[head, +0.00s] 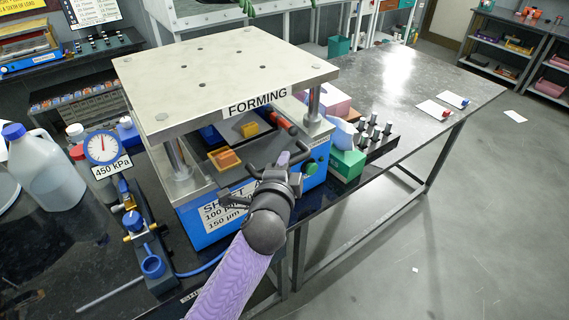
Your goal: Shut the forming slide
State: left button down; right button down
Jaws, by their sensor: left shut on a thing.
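The forming press has a thick grey top plate (225,75) labelled FORMING on posts above a blue base (200,220). Between them lies the forming slide, a dark flat plate (240,150) with orange-yellow blocks (225,158) on it. Its front edge shows beyond the top plate. My left gripper (277,168), on the purple-sleeved arm, is at the front of the slide, shut on what looks like its dark handle. The gripper hides most of the handle and part of the base. The slide's rear is hidden under the top plate. My right gripper is not in view.
A gauge reading 450 kPa (102,147) and a white jug (45,175) stand left of the press. A green box (347,163) and a rack of dark cylinders (374,134) stand right of it. The bench (420,80) further right is mostly clear.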

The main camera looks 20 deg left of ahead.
aim_at(273, 155)
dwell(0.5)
pick_arm(q)
jog(key=w+a, duration=0.2)
jog(key=a, duration=0.1)
jog(key=shift+w+p, duration=0.2)
jog(key=shift+p, duration=0.15)
jog(key=c, duration=0.6)
grip_release()
jog(key=shift+w+a, duration=0.1)
jog(key=shift+a, duration=0.05)
